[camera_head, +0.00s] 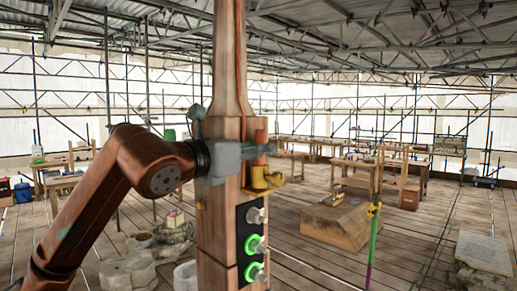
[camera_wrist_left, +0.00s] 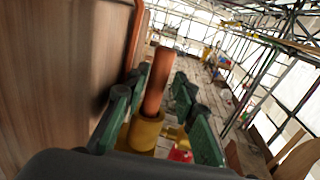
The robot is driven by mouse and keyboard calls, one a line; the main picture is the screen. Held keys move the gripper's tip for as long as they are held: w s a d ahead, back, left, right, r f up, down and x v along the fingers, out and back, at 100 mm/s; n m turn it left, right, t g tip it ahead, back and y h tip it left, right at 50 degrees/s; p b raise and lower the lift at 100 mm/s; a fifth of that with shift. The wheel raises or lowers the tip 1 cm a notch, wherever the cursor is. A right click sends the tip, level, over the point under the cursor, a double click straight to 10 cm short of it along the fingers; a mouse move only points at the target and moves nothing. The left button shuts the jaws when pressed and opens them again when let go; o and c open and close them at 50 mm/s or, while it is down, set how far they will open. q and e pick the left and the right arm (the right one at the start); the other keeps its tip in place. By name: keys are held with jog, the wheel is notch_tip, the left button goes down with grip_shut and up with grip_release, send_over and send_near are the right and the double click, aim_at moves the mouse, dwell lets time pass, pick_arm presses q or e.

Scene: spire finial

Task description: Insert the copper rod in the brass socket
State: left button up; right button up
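The brass socket (camera_head: 265,181) sticks out from the right side of the wooden spire post (camera_head: 228,60), and also shows low in the left wrist view (camera_wrist_left: 143,133). The copper rod (camera_wrist_left: 156,82) stands in the socket's opening, its lower end hidden inside it; its depth cannot be told. In the head view the rod (camera_head: 261,160) shows just above the socket. My left gripper (camera_wrist_left: 155,95) has its dark green fingers on either side of the rod, seemingly with gaps, so it looks open around it. In the head view it reaches across the post. My right gripper is not in view.
A black panel (camera_head: 251,245) below the socket carries several round lamps, two ringed green. A green pole (camera_head: 373,235) stands to the right. A wooden block (camera_head: 338,222) lies on the plank floor, and workbenches stand behind. The post is close beside my left gripper.

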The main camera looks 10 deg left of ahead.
pick_arm(q)
jog(key=shift+o, duration=0.5)
jog(key=shift+a+f, duration=0.1)
jog(key=shift+a, duration=0.05)
jog(key=shift+s+a, duration=0.25)
jog(key=shift+s, duration=0.15)
jog(key=v, duration=1.1)
jog(key=shift+d, duration=0.2)
